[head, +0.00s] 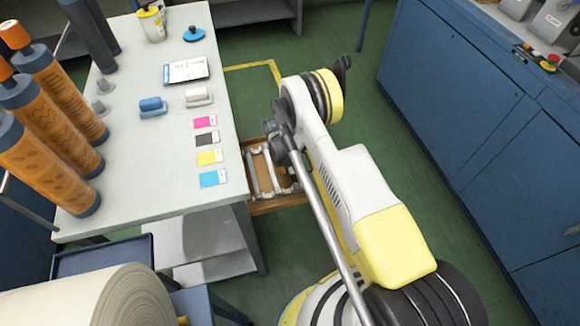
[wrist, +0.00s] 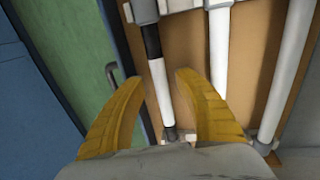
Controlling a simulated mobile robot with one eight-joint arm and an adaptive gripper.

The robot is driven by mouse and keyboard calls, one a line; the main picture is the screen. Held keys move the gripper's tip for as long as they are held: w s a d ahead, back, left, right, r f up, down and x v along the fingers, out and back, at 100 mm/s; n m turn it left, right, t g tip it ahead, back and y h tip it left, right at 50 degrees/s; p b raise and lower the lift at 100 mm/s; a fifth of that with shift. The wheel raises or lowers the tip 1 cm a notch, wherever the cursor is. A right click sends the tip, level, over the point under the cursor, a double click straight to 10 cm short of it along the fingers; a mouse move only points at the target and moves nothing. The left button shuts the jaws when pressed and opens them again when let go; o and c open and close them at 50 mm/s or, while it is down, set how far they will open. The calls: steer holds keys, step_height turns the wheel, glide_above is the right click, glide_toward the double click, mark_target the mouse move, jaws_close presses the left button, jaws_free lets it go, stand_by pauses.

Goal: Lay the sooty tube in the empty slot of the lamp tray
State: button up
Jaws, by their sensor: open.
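The sooty tube (wrist: 152,41) shows in the wrist view as a white tube with a black band toward its upper end. It runs down between the yellow fingers of my gripper (wrist: 156,77). The fingers are spread, one on each side, with visible gaps to the tube. Grey-white fittings show near its two ends; I cannot tell whether it is seated in them. Two clean white tubes (wrist: 211,55) lie to its right over a brown tray floor (wrist: 243,50). In the head view, the shallow brown tray (head: 278,206) juts from the table's right side. My gripper is not distinguishable there.
The grey table (head: 150,185) holds colour cards, two small blocks, a clipboard and several orange rollers (head: 55,160). Blue cabinets (head: 470,120) stand on the right. Green floor (head: 355,130) lies open between. A large pale roll (head: 95,300) is at the front left.

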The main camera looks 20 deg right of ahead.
steer(key=v, duration=1.2)
steer(key=s+d+r+t+y, duration=0.15)
steer(key=s+r, duration=0.25)
steer(key=r, duration=1.1)
steer(key=s+r+t, duration=0.2)
steer(key=s+r, duration=0.1)
steer(key=r, duration=1.2)
steer(key=s+r+t, duration=0.2)
steer(key=s+r, duration=0.2)
steer(key=s, duration=0.6)
steer(key=s+d+r+t, duration=0.1)
steer(key=s+r, duration=0.3)
steer(key=s, duration=0.7)
steer(key=shift+t+y, duration=0.35)
steer(key=shift+y, duration=0.1)
steer(key=shift+w+d, duration=0.1)
stand_by(1.2)
